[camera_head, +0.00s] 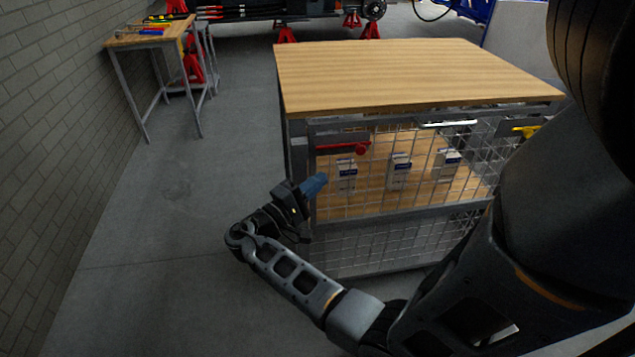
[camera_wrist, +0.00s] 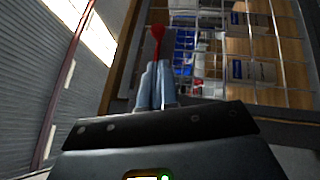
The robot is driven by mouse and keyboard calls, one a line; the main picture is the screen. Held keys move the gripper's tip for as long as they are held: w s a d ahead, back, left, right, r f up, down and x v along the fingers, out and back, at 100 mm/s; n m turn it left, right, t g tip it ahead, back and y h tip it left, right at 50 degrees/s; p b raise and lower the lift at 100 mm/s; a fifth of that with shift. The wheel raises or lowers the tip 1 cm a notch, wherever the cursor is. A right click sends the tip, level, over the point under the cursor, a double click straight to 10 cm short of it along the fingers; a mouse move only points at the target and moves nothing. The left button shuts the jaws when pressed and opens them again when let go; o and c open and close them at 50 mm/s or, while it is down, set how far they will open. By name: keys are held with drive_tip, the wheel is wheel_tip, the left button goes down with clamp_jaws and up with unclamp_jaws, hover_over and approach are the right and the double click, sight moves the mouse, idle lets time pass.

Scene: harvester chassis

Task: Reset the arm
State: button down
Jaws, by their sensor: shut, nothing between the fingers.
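My gripper (camera_head: 314,185) has blue fingers and is at the left front corner of a wood-topped workbench with wire-mesh sides. My arm reaches to it from the lower right in the head view. In the wrist view the blue fingers (camera_wrist: 156,86) lie side by side, closed, with nothing seen between them. A red handle (camera_head: 343,148) is on the mesh front just above and right of the fingertips. It also shows in the wrist view (camera_wrist: 158,32) beyond the fingertips; whether they touch it I cannot tell.
The workbench top (camera_head: 400,70) is bare. Several small white-and-blue boxes (camera_head: 400,172) sit behind the mesh. A yellow handle (camera_head: 526,131) is at the right. A small table (camera_head: 150,38) with tools stands at the back left by the brick wall (camera_head: 50,110). Floor left is clear.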

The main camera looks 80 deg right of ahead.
idle(0.4)
wheel_tip(320, 180, down, 8)
drive_tip(key=s+a+n+t, duration=0.25)
drive_tip(key=n+t, duration=0.25)
drive_tip(key=t, duration=0.3)
drive_tip(key=s+a+f+n+t+y, duration=0.2)
drive_tip(key=a+t+y, duration=0.3)
drive_tip(key=a, duration=0.3)
drive_tip(key=s+a+f+n+t+y, duration=0.2)
drive_tip(key=a+t+y, duration=0.2)
drive_tip(key=a+t, duration=0.3)
drive_tip(key=s+a+r+t+y, duration=0.25)
drive_tip(key=a+r+y, duration=0.3)
drive_tip(key=a, duration=0.65)
drive_tip(key=s+a+r+m+t+y, duration=0.1)
drive_tip(key=a+r+m+t, duration=0.1)
drive_tip(key=r, duration=0.6)
drive_tip(key=s+a+r+m+t+y, duration=0.1)
drive_tip(key=a+r, duration=0.3)
drive_tip(key=r, duration=0.5)
drive_tip(key=shift+s+a+m+t+p, duration=0.35)
drive_tip(key=shift+s+m+p, duration=0.1)
drive_tip(key=shift+s+m, duration=0.25)
drive_tip(key=shift+d, duration=0.1)
